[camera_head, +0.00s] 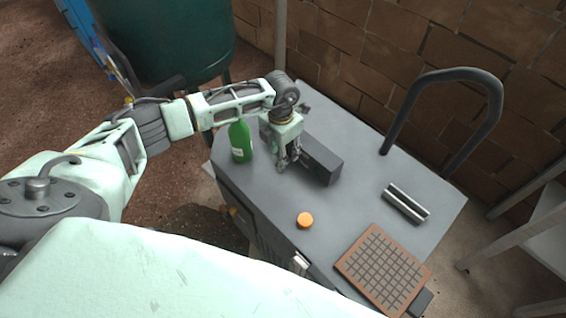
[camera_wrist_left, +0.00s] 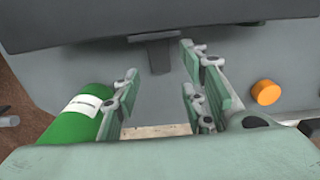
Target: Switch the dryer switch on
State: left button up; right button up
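A long dark grey box (camera_head: 322,165) lies on the grey table. In the left wrist view the box (camera_wrist_left: 100,30) spans the top, and a dark T-shaped tab (camera_wrist_left: 158,55) sticks out from its near side. I cannot tell for sure whether this tab is the dryer switch, or its setting. My left gripper (camera_head: 288,162) points down beside the box's near side and hides part of it. In the left wrist view my left gripper (camera_wrist_left: 160,95) has its fingers apart with nothing between them, the tab lying just ahead of the gap. My right gripper is not in view.
An orange disc (camera_head: 305,220), a brown gridded block (camera_head: 383,270) and a striped bar (camera_head: 406,203) lie on the grey table (camera_head: 345,225). A dark curved handle (camera_head: 455,76) rises at the back right.

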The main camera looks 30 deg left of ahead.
pick_arm(q)
jog(key=shift+f, duration=0.15)
jog(key=shift+f+b, duration=1.6)
jog(key=shift+f, duration=0.35)
jog(key=c, duration=0.7)
jog(key=shift+c, duration=0.2)
